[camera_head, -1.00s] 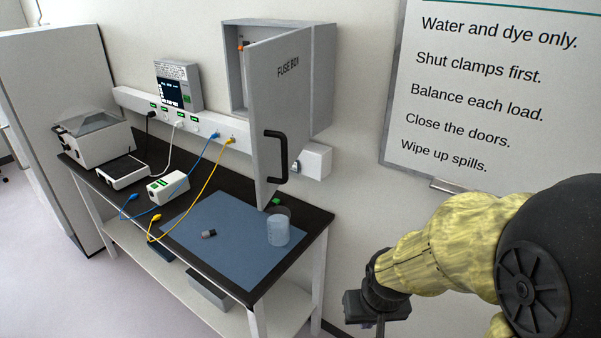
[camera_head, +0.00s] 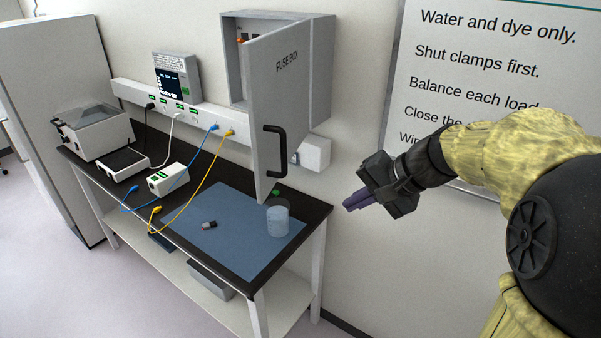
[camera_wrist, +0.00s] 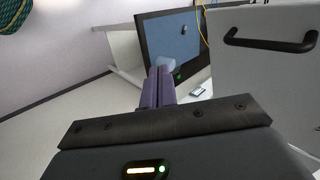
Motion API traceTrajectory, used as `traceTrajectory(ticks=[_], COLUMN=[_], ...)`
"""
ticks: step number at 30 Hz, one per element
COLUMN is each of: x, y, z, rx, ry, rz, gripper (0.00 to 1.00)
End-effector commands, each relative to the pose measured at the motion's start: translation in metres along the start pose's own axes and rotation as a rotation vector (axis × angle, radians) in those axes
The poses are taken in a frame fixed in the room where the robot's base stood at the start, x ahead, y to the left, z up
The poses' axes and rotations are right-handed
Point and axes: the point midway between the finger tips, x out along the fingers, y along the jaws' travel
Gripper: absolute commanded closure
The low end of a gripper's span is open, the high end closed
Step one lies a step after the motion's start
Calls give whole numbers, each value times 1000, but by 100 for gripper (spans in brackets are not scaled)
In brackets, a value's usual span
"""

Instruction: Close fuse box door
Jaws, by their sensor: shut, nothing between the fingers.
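The grey fuse box (camera_head: 322,75) is mounted on the wall above the bench. Its door (camera_head: 284,95), marked "FUSE BOX", stands ajar, swung out toward the room, with a black handle (camera_head: 276,151) low on its outer face. My gripper (camera_head: 350,203) is to the right of the door, apart from it and lower than the handle. Its purple fingers are shut and empty. In the wrist view the fingers (camera_wrist: 158,86) point toward the bench, and the door (camera_wrist: 265,75) with its handle (camera_wrist: 270,45) fills the right side.
The black bench (camera_head: 318,212) carries a blue mat (camera_head: 190,232) with a beaker (camera_head: 278,222) and a small dark item (camera_head: 209,225). Blue and yellow cables run from the wall strip (camera_head: 140,97) to the bench. A notice board (camera_head: 480,60) hangs at right.

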Motion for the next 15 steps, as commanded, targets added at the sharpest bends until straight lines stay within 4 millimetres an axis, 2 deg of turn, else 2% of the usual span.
traceTrajectory(ticks=[1, 3, 6, 15], x=[-15, -28, -37, -37], y=[-17, -35, -46, -47], z=[-8, -12, -14, -14], rx=[7, 8, 5, 5], ry=[5, 2, -1, -4], rz=[-65, -136, -184, -187], gripper=[100, 100, 100, 100])
